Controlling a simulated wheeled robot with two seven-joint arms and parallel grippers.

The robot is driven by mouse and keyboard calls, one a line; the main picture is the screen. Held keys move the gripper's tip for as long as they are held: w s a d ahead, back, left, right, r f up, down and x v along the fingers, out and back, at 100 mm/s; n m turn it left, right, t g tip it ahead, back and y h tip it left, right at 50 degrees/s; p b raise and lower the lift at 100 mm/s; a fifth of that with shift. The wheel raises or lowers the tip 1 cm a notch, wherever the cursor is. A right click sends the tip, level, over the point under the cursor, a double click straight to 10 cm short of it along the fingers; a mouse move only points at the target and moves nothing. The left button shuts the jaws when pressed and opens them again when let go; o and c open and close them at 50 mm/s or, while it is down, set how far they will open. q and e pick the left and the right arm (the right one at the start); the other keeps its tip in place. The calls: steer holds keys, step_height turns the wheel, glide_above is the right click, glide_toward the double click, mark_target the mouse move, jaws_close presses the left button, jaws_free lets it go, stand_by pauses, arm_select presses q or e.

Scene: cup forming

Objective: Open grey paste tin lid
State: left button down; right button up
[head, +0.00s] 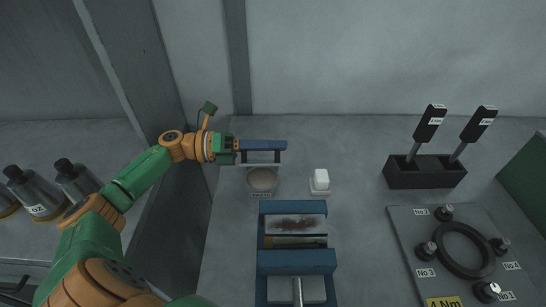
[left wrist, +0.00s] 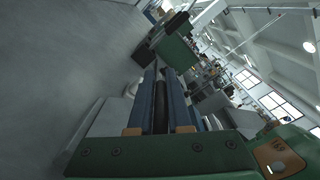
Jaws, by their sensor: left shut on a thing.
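The grey paste tin (head: 262,194) stands on the bench left of centre, with a label on its front. Its round, beige-grey paste surface (head: 262,179) shows from above, so the tin is uncovered there. A thin grey frame-like part (head: 262,159), apparently the raised lid, stands at the tin's back edge, partly hidden by my fingers. My left gripper (head: 283,145) lies level just above and behind the tin, its blue fingers pointing right. It is shut on this part; in the left wrist view a dark strip (left wrist: 160,105) shows between the fingers. My right gripper is out of view.
A small white block (head: 320,180) stands right of the tin. A blue fixture (head: 292,207) is in front. A black holder (head: 425,177) with two drivers and a grey plate (head: 405,225) with a ring are at right. Metal bottles (head: 35,195) stand far left.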

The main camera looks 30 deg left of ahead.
arm_select(q)
steer(key=w+n, duration=0.1)
steer(key=a+n+b, duration=0.1)
steer(key=shift+w+r+n, duration=0.2)
steer(key=shift+w+n, duration=0.2)
steer(key=shift+w+a+f+n+b, duration=0.2)
steer(key=shift+w+a+n+b, duration=0.4)
steer(key=shift+n, duration=0.7)
steer(key=shift+w+a+f+n+b, duration=0.15)
steer(key=shift+w+a+n+b, duration=0.2)
steer(key=shift+w+n+b, duration=0.75)
steer(key=shift+w+a+f+n+b, duration=0.2)
steer(key=shift+w+a+n+b, duration=0.3)
steer(key=shift+n, duration=1)
steer(key=c, duration=0.9)
jaws_free()
